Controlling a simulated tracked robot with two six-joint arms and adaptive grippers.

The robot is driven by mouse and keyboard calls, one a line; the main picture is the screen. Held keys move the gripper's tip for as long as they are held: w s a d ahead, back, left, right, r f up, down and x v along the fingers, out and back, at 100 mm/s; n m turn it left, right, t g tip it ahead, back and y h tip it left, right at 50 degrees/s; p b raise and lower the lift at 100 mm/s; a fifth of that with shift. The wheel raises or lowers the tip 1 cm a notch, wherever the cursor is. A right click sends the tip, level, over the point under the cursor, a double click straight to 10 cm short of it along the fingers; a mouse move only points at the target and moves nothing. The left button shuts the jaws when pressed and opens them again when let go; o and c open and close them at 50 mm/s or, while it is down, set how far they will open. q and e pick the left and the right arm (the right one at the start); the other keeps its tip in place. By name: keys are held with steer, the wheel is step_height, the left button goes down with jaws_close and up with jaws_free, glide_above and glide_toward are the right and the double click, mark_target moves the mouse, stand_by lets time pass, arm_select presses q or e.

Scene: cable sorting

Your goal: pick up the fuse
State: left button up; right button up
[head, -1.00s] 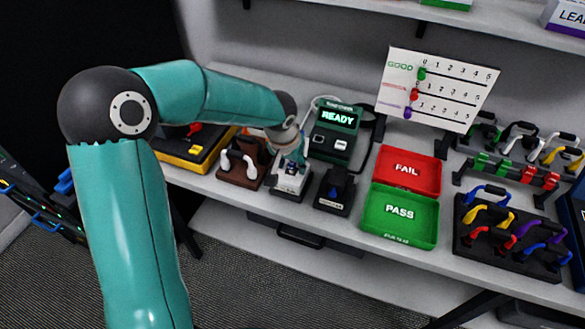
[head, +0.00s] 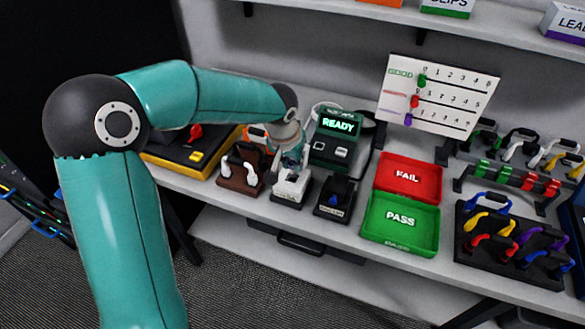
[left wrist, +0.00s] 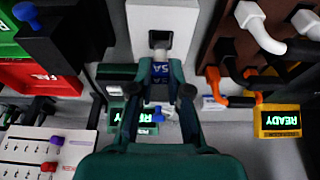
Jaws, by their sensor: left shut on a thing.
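My left gripper (head: 291,157) is above the white fuse block (head: 291,185) on the bench. In the left wrist view my left gripper (left wrist: 160,85) is shut on the fuse (left wrist: 160,69), a small piece with a dark blue band marked 5A. The fuse is between the fingertips. The white block (left wrist: 180,16) with its dark square slot shows just beyond it. The fuse looks clear of the slot, though the exact gap is hard to judge. My right gripper is not in view.
A green tester (head: 335,145) reading READY stands behind and to the right. A brown stand (head: 238,172) is to the left and a black stand (head: 335,198) to the right. Red FAIL (head: 385,190) and green PASS (head: 398,248) trays lie further right.

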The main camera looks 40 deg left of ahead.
mark_target(292, 163)
arm_select(q)
step_height(292, 163, up, 20)
steer(key=p, duration=0.3)
stand_by(0.5)
